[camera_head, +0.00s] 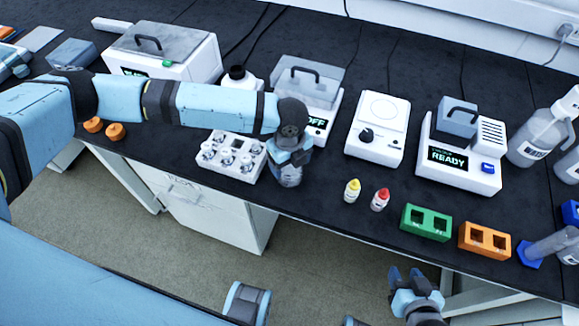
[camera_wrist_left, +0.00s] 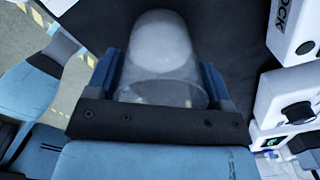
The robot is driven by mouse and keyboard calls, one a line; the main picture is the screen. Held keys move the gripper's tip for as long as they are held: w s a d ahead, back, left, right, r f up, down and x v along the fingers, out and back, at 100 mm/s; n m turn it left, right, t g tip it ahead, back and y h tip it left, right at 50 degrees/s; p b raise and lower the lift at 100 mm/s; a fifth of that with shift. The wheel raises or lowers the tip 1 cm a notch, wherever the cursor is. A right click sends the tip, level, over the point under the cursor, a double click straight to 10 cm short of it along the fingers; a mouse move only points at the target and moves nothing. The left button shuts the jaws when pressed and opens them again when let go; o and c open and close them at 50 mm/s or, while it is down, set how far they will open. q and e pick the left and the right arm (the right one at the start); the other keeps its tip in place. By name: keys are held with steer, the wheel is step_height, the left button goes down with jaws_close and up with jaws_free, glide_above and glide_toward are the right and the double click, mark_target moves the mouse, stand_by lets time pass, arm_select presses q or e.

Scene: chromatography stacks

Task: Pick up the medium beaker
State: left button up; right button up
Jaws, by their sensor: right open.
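The medium beaker (camera_head: 289,177) is clear glass and stands upright near the table's front edge, right of the white rack, partly hidden by my left gripper. I cannot tell whether its base touches the table. My left gripper (camera_head: 291,158) comes down over it from above. In the left wrist view the beaker (camera_wrist_left: 163,60) fills the space between the two blue fingers of my left gripper (camera_wrist_left: 160,88), which press against its sides. My right gripper (camera_head: 407,279) is open and empty, low in front of the table.
A white rack of small glassware (camera_head: 232,158) stands just left of the beaker. Behind are a scale-like device (camera_head: 305,90) and a hotplate (camera_head: 378,130). Yellow (camera_head: 351,190) and red (camera_head: 380,199) capped bottles stand to the right, then green (camera_head: 426,222) and orange (camera_head: 485,241) blocks.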

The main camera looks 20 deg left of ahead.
steer(key=shift+s+f, duration=0.25)
arm_select(q)
steer(key=shift+r, duration=0.15)
